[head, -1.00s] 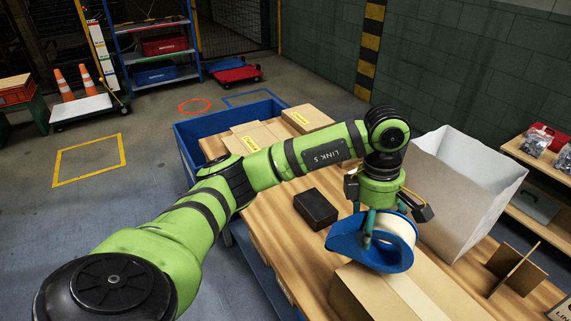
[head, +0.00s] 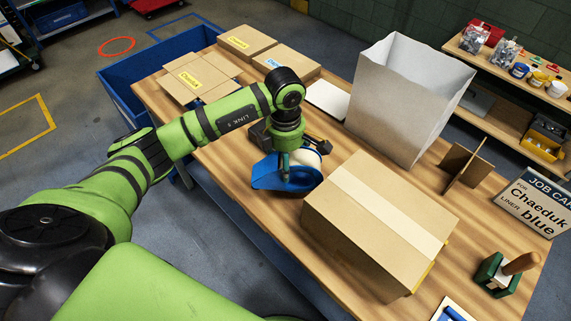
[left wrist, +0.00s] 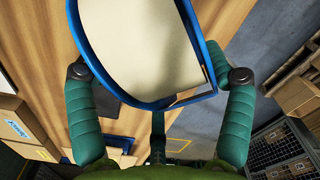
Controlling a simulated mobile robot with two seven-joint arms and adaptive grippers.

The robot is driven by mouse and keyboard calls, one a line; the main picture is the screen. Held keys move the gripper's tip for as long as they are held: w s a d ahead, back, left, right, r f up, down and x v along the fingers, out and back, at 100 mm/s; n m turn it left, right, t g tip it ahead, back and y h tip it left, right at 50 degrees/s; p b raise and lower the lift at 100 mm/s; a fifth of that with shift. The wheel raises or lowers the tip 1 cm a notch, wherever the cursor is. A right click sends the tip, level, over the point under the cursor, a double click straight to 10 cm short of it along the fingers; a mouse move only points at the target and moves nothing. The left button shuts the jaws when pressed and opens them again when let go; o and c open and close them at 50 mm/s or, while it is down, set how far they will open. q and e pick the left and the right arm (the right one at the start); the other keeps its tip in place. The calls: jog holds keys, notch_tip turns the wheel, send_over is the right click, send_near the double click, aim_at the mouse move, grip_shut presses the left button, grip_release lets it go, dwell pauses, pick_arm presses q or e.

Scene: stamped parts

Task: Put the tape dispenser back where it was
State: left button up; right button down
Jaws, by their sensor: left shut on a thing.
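The blue tape dispenser (head: 270,175), with a broad pale roll of tape, is at the wooden table's near left edge, left of the taped carton. My left gripper (head: 292,160) is shut on it from above. In the left wrist view the dispenser (left wrist: 145,50) fills the space between the two green fingers. I cannot tell whether its base touches the table or hangs just above it. My right gripper is out of view.
A closed carton (head: 375,215) stands just right of the dispenser. A dark block (head: 258,135) is mostly hidden behind my gripper. A tall white open bag (head: 405,105), flat cartons (head: 200,78) and a cardboard divider (head: 465,163) stand farther off. Bare table lies along the front left edge.

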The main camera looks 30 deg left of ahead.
pick_arm(q)
notch_tip(320, 180, down, 3)
jog(key=shift+f+p, duration=0.1)
jog(key=shift+p, duration=0.25)
jog(key=shift+f+b, duration=0.5)
jog(key=shift+b, duration=0.2)
jog(key=o, duration=1)
jog(key=shift+o, duration=0.2)
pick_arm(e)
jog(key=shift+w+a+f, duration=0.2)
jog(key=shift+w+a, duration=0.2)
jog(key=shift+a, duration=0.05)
pick_arm(q)
jog(key=shift+r, duration=0.1)
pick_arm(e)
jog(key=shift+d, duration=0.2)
